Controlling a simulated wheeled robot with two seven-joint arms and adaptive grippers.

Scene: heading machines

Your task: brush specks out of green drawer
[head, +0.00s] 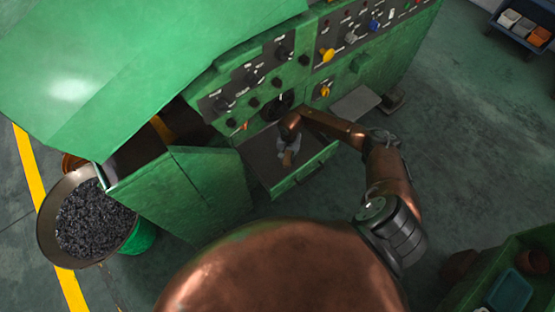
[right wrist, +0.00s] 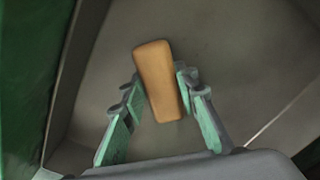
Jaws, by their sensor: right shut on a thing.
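The green drawer (head: 316,172) is pulled out from the front of the green machine, below its control panel. Its grey inner floor (right wrist: 235,50) fills much of the right wrist view. My right gripper (head: 287,150) is inside the drawer, pointing down. In the right wrist view its fingers (right wrist: 154,95) are closed on both sides of a tan wooden block-like handle, the brush (right wrist: 156,75). The brush's bristles are hidden. I cannot make out any specks on the drawer floor. My left gripper does not show.
The green machine (head: 90,75) with knobs and switches stands behind the drawer. A green cabinet door (head: 190,190) stands left of it. A wide pan of dark bits (head: 95,220) is further left. A green cart with a teal tray (head: 510,290) is at lower right.

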